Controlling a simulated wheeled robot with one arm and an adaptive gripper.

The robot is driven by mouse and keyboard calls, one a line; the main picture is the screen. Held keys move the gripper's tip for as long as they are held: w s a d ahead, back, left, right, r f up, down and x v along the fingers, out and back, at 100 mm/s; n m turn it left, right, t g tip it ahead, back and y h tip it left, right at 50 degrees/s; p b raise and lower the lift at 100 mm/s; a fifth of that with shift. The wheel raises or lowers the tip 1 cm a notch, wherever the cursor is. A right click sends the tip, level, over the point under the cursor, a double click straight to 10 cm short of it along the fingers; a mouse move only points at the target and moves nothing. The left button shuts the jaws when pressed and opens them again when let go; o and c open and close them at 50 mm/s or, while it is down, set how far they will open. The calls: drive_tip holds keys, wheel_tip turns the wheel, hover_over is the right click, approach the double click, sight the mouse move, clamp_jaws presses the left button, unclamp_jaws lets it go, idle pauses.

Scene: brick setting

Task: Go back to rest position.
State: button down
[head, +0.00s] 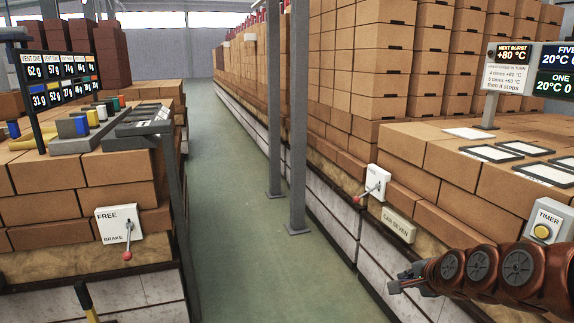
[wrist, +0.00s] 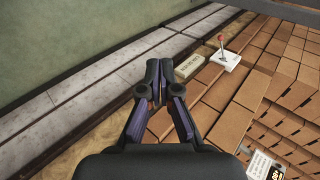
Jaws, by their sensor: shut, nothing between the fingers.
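My gripper (head: 405,279) reaches in from the lower right of the head view, at the end of my reddish-brown arm. It hangs in front of the right brick stack, beside the whitish lower ledge. In the wrist view my gripper (wrist: 154,72) shows from behind, with its dark fingers together and nothing between them. It points toward the ledge and the "CAR SEVEN" plate (head: 398,225), apart from any brick as far as I can tell.
Brick stacks (head: 452,160) line the right, with a red-knobbed lever box (head: 378,183) and a yellow-button timer box (head: 546,227). A brake lever box (head: 119,224) is on the left stack. Two grey posts (head: 297,120) stand by the right stack. The green aisle (head: 235,170) is clear.

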drive_tip(key=s+a+f+n+g, duration=0.25)
drive_tip(key=s+a+n, duration=0.2)
drive_tip(key=s, duration=0.35)
drive_tip(key=s+a+f+n+g, duration=0.1)
drive_tip(key=s+a+n+g, duration=0.35)
drive_tip(key=s, duration=0.35)
drive_tip(key=s+a+n+g+h, duration=0.15)
drive_tip(key=s+n+g, duration=0.4)
drive_tip(key=s, duration=1.45)
wheel_tip(320, 180, up, 14)
drive_tip(key=w+a+t+p, duration=0.1)
drive_tip(key=p, duration=1.2)
drive_tip(key=shift+n, duration=0.35)
idle(2.1)
